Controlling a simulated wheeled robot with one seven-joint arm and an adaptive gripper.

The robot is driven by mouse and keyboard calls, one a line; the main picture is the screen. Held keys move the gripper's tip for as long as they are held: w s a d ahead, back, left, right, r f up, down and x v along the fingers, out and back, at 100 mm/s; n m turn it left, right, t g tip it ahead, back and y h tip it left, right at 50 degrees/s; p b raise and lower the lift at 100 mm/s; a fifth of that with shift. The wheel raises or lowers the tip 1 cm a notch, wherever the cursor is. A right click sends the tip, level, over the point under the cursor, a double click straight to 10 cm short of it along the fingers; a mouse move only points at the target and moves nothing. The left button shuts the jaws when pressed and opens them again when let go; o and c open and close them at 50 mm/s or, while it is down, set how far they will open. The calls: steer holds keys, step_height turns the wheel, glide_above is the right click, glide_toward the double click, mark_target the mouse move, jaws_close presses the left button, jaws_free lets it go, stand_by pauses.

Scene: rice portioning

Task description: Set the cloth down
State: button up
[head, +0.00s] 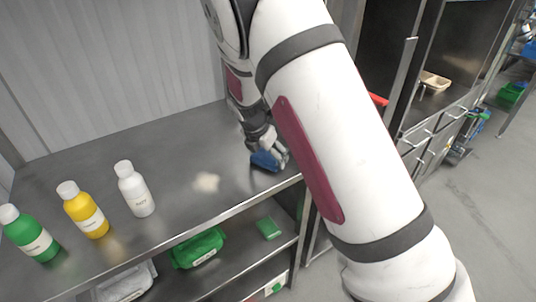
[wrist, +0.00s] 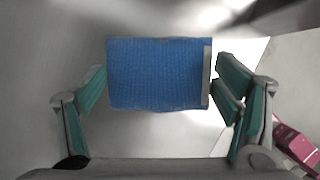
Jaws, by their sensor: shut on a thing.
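The blue cloth (head: 265,161) is a small folded, textured block at the right part of the steel table, near its front edge. In the wrist view the cloth (wrist: 155,74) lies flat-faced between the two green-padded fingers, with a pale strip along its right side. My gripper (head: 268,152) points down and is shut on the cloth; it also shows in the wrist view (wrist: 160,85). The cloth is at or just above the tabletop; I cannot tell if it touches. My arm hides part of the table's right end.
A pale smear (head: 206,182) lies on the steel table (head: 170,150) left of the cloth. White (head: 136,188), yellow (head: 83,209) and green (head: 29,233) bottles stand further left. Green packs (head: 198,248) sit on the shelf below. The tabletop behind the smear is clear.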

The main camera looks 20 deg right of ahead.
steer(key=shift+f, duration=0.15)
steer(key=o, duration=1.1)
steer(key=v, duration=1.2)
steer(key=shift+b, duration=0.35)
